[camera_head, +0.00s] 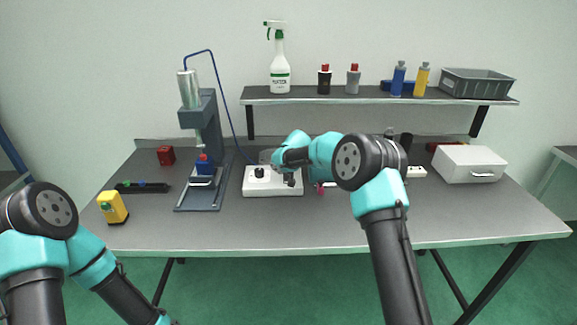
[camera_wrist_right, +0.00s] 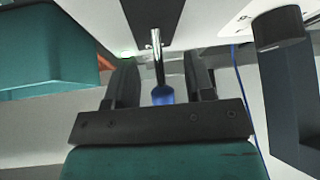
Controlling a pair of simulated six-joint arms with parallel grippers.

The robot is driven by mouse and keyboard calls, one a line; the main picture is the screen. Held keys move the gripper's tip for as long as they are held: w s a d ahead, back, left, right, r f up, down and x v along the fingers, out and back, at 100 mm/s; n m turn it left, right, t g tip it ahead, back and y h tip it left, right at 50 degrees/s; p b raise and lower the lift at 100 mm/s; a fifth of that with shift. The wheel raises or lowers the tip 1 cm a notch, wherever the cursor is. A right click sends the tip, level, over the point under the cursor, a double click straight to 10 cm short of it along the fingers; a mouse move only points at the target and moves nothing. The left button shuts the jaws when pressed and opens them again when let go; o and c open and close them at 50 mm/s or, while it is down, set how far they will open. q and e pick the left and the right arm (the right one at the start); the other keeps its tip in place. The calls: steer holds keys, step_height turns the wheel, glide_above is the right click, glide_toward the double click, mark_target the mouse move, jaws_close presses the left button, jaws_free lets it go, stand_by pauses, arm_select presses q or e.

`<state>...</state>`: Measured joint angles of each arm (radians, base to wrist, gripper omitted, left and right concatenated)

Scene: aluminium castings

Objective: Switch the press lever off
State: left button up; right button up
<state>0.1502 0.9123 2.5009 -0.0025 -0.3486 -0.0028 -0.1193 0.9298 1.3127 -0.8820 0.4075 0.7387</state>
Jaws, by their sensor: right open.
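The press lever is a metal rod (camera_wrist_right: 157,50) with a blue knob (camera_wrist_right: 162,95), rising from a dark plate in the right wrist view. In the head view I cannot make the lever out behind my right gripper. My right gripper (camera_head: 291,181) points down at the right part of the white control box (camera_head: 258,189). It is open, and its fingers (camera_wrist_right: 161,75) stand on either side of the lever, with gaps visible at both sides. The press (camera_head: 209,130) stands left of the box. My left gripper is outside the head view.
A black knob (camera_head: 259,172) sits on the box left of my right gripper. A blue hose (camera_head: 228,100) arches from the press towards the box. A yellow device (camera_head: 112,208), red block (camera_head: 166,155) and white case (camera_head: 469,164) stand on the table. The front middle is clear.

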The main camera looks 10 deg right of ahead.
steer(key=v, duration=1.7)
steer(key=shift+r, duration=0.2)
steer(key=shift+s+a, duration=0.1)
